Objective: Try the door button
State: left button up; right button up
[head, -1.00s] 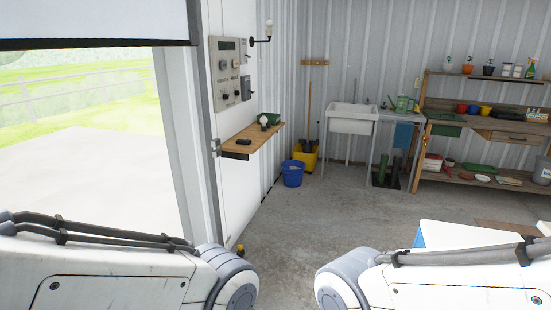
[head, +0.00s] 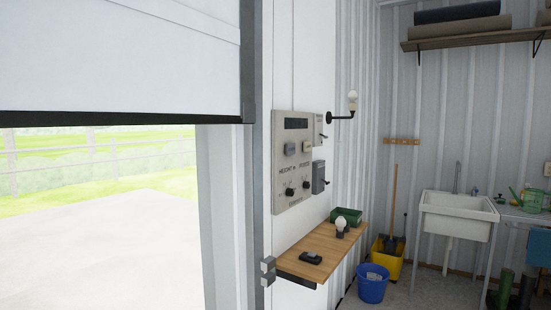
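A grey control panel (head: 293,160) is fixed to the white wall right of the door opening. It has a dark display (head: 296,123) at its top, two small buttons (head: 290,148) below that, and two dark knobs (head: 290,191) near its bottom. Its lettering is too small to read fully. The large door (head: 120,60) is partly raised, with its dark lower edge above the open doorway. Neither of my grippers is in view.
A wooden wall shelf (head: 322,250) juts out below the panel, holding a dark handheld device (head: 311,258), a bulb (head: 341,226) and a green box (head: 348,216). A blue bucket (head: 372,285), a yellow mop bucket (head: 386,262) and a white sink (head: 457,220) stand beyond.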

aim_at(289, 149)
jog(key=z, duration=0.25)
jog(key=i, duration=2.15)
jog(key=u, duration=0.5)
